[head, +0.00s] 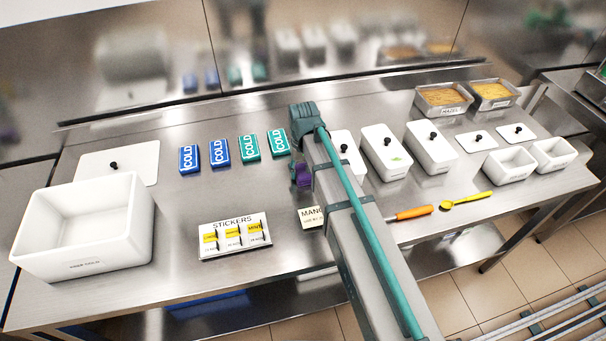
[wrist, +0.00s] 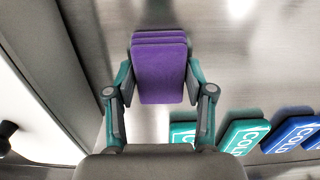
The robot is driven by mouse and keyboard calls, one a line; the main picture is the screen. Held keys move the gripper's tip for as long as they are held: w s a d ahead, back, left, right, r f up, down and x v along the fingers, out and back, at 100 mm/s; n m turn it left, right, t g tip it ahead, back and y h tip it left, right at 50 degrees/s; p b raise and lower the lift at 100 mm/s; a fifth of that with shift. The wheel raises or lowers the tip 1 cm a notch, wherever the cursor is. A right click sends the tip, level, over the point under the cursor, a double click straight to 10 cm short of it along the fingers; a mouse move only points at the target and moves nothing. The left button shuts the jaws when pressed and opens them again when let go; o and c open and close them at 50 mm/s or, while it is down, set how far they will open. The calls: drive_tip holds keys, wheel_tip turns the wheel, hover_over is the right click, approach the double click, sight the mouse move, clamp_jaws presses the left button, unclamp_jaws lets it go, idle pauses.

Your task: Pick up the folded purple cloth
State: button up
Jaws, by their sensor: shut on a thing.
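The folded purple cloth (wrist: 160,72) is between the two fingers of my gripper (wrist: 158,88) in the wrist view. The fingers press on its left and right sides, and its folded layers show at the far edge. In the head view a small part of the purple cloth (head: 303,175) shows beside my arm, above the steel table. My arm hides the rest of the cloth and most of the gripper (head: 296,172) there. I cannot tell how high the cloth is above the table.
Green and blue COLD packs (head: 249,147) lie left of my gripper. White lidded boxes (head: 384,152) stand close on the right. A large white bin (head: 135,245) is at the left, with its lid (head: 135,160) behind. A stickers holder (head: 234,253) sits at the front.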

drive_tip(key=shift+r, duration=0.15)
drive_tip(key=shift+c, duration=0.3)
drive_tip(key=shift+r, duration=0.5)
drive_tip(key=s+d+r+b, duration=0.2)
drive_tip(key=s+r+b, duration=0.2)
drive_tip(key=s+r, duration=0.7)
drive_tip(key=s, duration=0.2)
drive_tip(key=shift+s+d+r+b, duration=0.35)
drive_tip(key=shift+b, duration=0.05)
